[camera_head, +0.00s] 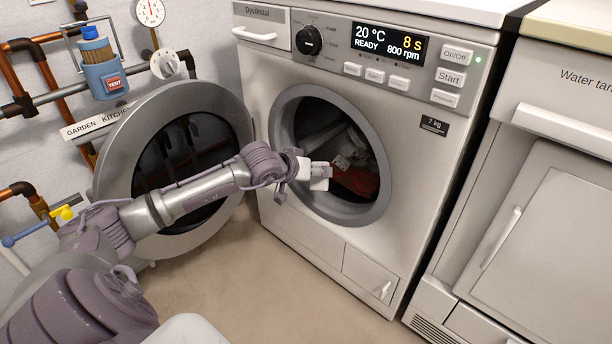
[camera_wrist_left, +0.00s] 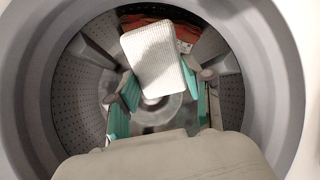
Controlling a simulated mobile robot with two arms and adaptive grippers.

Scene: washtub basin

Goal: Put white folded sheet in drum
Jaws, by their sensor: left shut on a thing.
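The white folded sheet (camera_wrist_left: 153,52) is a small ribbed pad at the fingertips of my left gripper (camera_wrist_left: 157,88), between its teal finger pads. The gripper is shut on it. In the wrist view the sheet appears in front of the drum (camera_wrist_left: 78,105), a grey perforated cylinder. In the head view my left gripper (camera_head: 306,178) is at the round door opening of the washer, with a small white patch of the sheet (camera_head: 320,172) at its tip. How deep the sheet is cannot be told exactly. My right gripper is not in view.
Red cloth (camera_head: 356,181) lies in the drum, also seen in the wrist view (camera_wrist_left: 185,33). The washer (camera_head: 300,232) has its round door (camera_head: 118,165) swung open to the left, behind my left arm. A second appliance (camera_head: 540,225) stands at right. The floor in front is clear.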

